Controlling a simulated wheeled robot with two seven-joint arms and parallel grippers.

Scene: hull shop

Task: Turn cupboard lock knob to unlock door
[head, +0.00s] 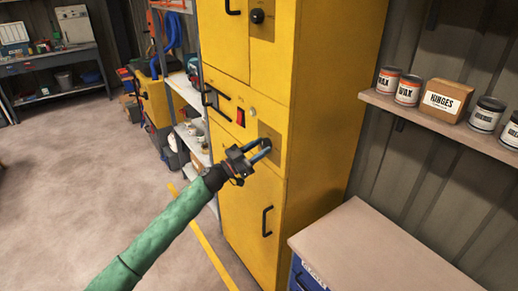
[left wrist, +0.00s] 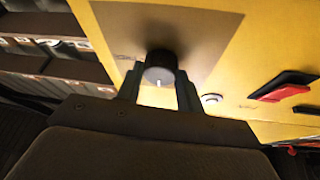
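The yellow cupboard (head: 305,60) stands in the middle of the head view. My left gripper (head: 264,149) is at the brown lock plate (head: 271,132) on its lower door and hides most of that plate's knob. In the left wrist view the black lock knob (left wrist: 160,66), with a white mark at its lower edge, sits between the fingers of the left gripper (left wrist: 160,88). One finger is on each side of it, and I see no clear gap. My right gripper is not in view.
A second black knob (head: 257,16) is on the upper door. A red switch (head: 240,117) and a black door handle (head: 267,221) are near my gripper. A cabinet with a pale top (head: 370,250) stands at right, below a shelf (head: 440,112) with tins and a box.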

